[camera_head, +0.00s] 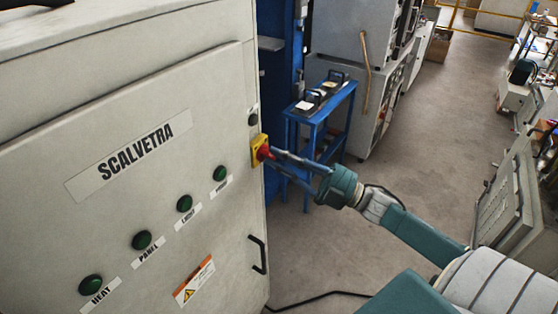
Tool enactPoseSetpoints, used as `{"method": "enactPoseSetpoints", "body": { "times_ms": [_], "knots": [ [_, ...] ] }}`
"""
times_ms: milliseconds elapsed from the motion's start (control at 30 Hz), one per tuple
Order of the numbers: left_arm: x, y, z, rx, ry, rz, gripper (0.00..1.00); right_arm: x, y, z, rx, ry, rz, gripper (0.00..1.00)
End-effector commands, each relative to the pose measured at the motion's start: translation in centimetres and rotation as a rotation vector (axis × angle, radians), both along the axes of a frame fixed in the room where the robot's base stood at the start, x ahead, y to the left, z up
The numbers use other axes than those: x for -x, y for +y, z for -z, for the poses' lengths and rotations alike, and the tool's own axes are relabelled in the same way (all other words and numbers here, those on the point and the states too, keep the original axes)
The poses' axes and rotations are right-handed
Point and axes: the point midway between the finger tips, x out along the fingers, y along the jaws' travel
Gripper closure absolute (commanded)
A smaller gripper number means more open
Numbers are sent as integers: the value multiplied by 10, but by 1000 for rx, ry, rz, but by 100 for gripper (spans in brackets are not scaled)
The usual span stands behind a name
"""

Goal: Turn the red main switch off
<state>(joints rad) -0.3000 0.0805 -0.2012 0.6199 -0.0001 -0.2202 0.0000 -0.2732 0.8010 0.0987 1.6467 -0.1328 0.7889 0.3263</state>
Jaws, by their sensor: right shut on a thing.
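The red main switch (264,153) sits on a yellow plate (257,146) at the right edge of the front of the grey SCALVETRA cabinet (60,140). My right gripper (273,158) reaches in from the right and is shut on the red switch. Its fingers partly hide the knob, so I cannot tell the exact angle of the switch. My left gripper is not in view.
Several green buttons (185,203) run along the cabinet front, left of a black handle (259,254). A blue cart (322,112) stands behind my right gripper. Grey machines (512,190) stand at the right. The floor (420,150) between is clear; a black cable (318,297) lies below.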

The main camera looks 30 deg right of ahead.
Motion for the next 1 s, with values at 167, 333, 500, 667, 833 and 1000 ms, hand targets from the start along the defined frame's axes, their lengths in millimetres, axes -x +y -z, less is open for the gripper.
{"method": "enactPoseSetpoints", "body": {
  "times_ms": [167, 333, 500, 667, 833, 1000],
  "knots": [
    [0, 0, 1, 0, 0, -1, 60, 0, -1, -3, 83, -39, -1, 100],
    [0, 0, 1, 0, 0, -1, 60, 0, -1, -4, 131, -58, 0, 100],
    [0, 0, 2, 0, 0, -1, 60, 0, -1, -4, 153, -67, 0, 100],
    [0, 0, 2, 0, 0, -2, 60, 0, -1, -4, 158, -69, 0, 100],
    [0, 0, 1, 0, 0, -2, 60, 0, -1, -4, 156, -69, 0, 100],
    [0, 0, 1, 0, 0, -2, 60, 0, -1, -4, 157, -68, 1, 65]
  ]
}}
